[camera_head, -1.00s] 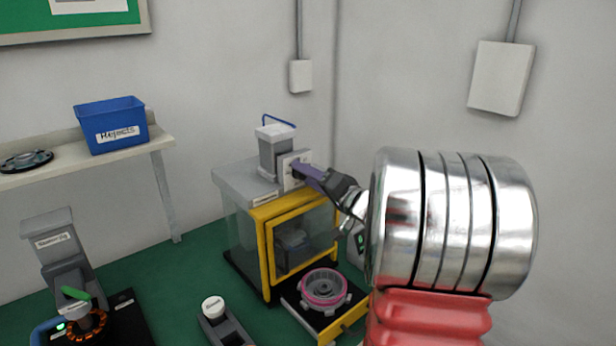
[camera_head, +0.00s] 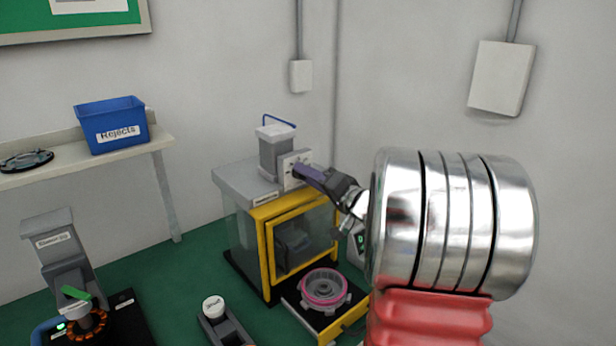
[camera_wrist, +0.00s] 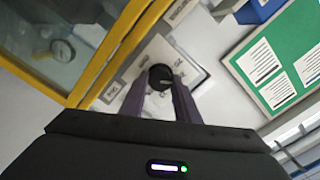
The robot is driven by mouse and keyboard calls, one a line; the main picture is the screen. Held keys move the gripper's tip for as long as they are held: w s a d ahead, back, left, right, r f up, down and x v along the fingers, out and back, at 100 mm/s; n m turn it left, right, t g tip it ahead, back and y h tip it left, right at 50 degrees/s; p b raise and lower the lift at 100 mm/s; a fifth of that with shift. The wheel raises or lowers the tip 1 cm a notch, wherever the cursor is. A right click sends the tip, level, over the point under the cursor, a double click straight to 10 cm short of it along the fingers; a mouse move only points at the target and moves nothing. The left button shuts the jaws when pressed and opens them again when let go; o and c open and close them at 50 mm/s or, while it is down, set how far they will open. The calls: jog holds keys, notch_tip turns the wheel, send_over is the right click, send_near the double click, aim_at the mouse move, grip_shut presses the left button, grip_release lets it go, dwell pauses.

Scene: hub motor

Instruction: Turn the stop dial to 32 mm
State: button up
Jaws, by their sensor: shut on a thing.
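The stop dial is a small dark round knob (camera_wrist: 161,77) on a white plate with printed marks (camera_wrist: 190,69) in the wrist view. The plate also shows in the head view (camera_head: 290,168), on the front of a grey unit on top of the yellow-framed machine (camera_head: 262,250). My gripper (camera_wrist: 161,88) is shut on the dial, one purple finger on each side. In the head view my gripper (camera_head: 297,172) hides the dial. The marks are too small and blurred to read the setting.
Below, a pink-ringed hub part (camera_head: 324,287) sits on the machine's slide. A blue Rejects bin (camera_head: 113,128) stands on the shelf at left. A fixture with an orange coil (camera_head: 88,322) and a white round cap (camera_head: 213,306) are at lower left.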

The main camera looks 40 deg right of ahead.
jog(key=shift+d+f+m, duration=0.1)
jog(key=shift+m, duration=0.3)
jog(key=m, duration=0.3)
jog(key=shift+f+m, duration=0.1)
jog(key=shift+m, duration=0.2)
jog(key=m, duration=0.3)
jog(key=shift+m, duration=0.3)
jog(key=m, duration=0.4)
jog(key=shift+f, duration=0.15)
jog(key=shift+f+m, duration=0.1)
jog(key=shift+m, duration=1.7)
jog(key=shift+s, duration=0.1)
jog(key=o, duration=0.8)
jog(key=shift+c, duration=0.2)
jog(key=o, duration=0.3)
jog(key=shift+r, duration=0.2)
